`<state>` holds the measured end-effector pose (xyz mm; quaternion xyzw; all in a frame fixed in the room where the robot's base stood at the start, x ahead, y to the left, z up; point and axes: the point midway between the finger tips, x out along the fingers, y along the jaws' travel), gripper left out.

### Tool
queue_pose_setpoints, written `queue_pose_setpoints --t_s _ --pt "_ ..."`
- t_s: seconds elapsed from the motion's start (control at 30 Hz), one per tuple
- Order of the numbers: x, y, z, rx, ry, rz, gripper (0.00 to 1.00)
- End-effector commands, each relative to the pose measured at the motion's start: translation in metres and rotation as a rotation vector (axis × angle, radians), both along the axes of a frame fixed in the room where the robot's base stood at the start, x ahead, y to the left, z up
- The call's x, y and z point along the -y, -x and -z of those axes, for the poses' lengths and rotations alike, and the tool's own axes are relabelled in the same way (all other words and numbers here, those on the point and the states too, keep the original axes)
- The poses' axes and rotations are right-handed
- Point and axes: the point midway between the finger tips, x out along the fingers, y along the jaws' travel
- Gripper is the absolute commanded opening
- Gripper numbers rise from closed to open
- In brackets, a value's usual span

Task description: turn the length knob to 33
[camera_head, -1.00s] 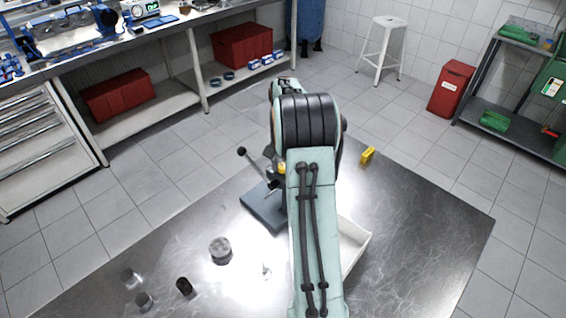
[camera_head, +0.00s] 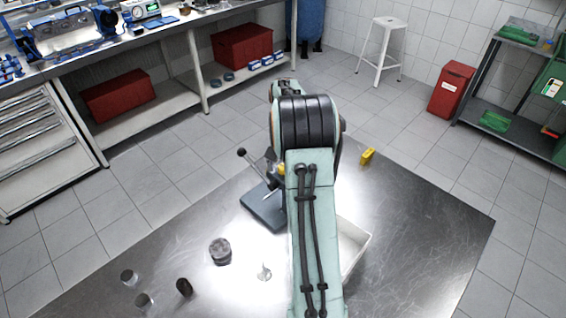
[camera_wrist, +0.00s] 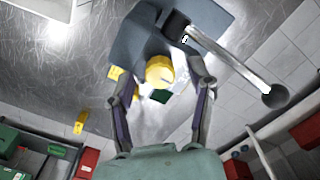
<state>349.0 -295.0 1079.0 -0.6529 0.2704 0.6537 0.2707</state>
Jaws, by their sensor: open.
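A bench device with a blue-grey base (camera_head: 262,208) stands on the steel table, partly hidden behind my arm. A round yellow knob (camera_wrist: 159,70) on it faces the wrist camera; a bit of yellow also shows beside my arm in the head view (camera_head: 282,169). I cannot read any number or scale on the knob. My gripper (camera_wrist: 165,84) is open, with one finger left and one right of the knob and visible gaps between. In the head view my gripper is hidden behind my arm.
The device's lever (camera_wrist: 235,62) with a black ball end reaches out to the right in the wrist view, close to my right finger. A white tray (camera_head: 355,240), a yellow block (camera_head: 367,156) and several small cylindrical parts (camera_head: 220,250) are on the table. The table's right side is clear.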

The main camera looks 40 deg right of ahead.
Motion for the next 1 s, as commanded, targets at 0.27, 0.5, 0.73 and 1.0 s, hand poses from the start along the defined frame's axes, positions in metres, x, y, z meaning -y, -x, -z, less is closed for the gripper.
queue_pose_setpoints --t_s 0.27,0.5,0.73,1.0 --pt "0.001 -0.001 -0.035 0.004 0.004 0.000 0.55" --pt "0.001 -0.001 -0.089 0.004 0.003 0.000 0.55" --pt "0.000 0.000 -0.117 0.001 0.001 0.000 0.55" --pt "0.000 0.000 -0.120 -0.001 -0.001 0.000 0.55"
